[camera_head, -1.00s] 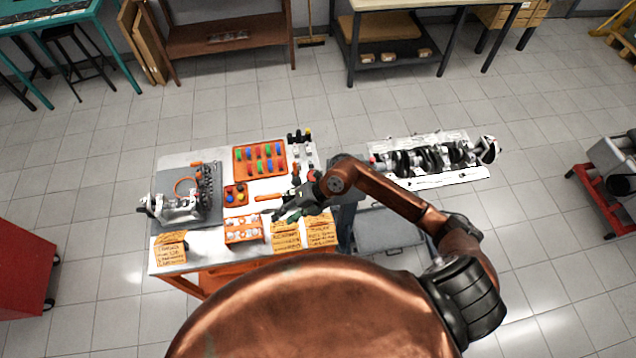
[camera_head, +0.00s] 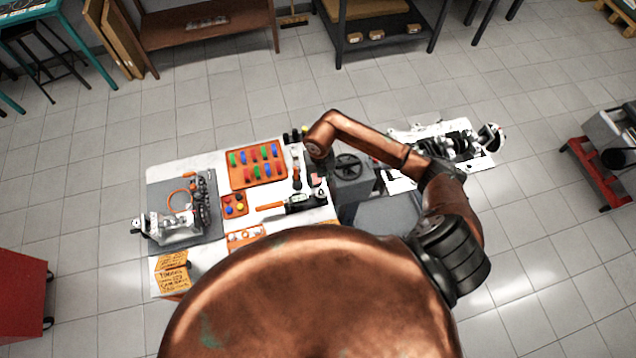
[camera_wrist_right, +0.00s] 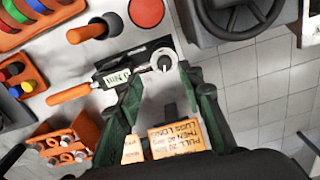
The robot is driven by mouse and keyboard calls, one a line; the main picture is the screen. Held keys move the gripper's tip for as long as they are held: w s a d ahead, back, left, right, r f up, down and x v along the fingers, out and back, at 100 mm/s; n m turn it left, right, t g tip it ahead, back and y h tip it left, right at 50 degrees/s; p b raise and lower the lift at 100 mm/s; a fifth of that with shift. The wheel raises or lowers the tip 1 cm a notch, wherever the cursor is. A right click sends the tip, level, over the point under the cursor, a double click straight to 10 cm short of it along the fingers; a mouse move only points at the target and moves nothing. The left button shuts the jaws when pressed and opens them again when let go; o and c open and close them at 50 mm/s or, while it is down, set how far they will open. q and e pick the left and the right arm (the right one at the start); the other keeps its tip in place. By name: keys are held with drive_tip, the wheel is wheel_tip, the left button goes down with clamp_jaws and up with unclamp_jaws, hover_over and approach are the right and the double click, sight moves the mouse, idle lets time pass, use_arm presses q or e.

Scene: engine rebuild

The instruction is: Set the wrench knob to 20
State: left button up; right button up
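The torque wrench lies on the bench, with its orange handle (camera_head: 270,207) to the left and a dark body. In the right wrist view it shows the orange handle (camera_wrist_right: 70,93), a black body with a white N·m label (camera_wrist_right: 117,77), and a grey rounded end (camera_wrist_right: 163,61). The setting on it is too small to read. My right gripper (camera_wrist_right: 160,78) has two green fingers spread apart, one on each side below the rounded end, with nothing held between them. Whether a finger touches the wrench cannot be told. My left gripper is not in view.
An orange tray of colored pieces (camera_head: 257,180) and a small tray of colored caps (camera_head: 235,213) lie left of the wrench. A grey machine with a handwheel (camera_head: 348,167) stands to the right. Written cards (camera_wrist_right: 178,138) stand near the gripper.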

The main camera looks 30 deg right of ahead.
sight(321, 191)
drive_tip(key=f, duration=0.3)
drive_tip(key=s+f+p, duration=0.1)
drive_tip(key=f, duration=0.1)
drive_tip(key=shift+d, duration=0.3)
drive_tip(key=shift+w+f, duration=0.15)
drive_tip(key=shift+f, duration=0.5)
drive_tip(key=c, duration=0.7)
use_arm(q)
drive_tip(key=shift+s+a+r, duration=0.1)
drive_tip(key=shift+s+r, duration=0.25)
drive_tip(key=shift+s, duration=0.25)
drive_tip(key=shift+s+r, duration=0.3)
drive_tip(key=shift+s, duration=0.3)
use_arm(e)
clamp_jaws()
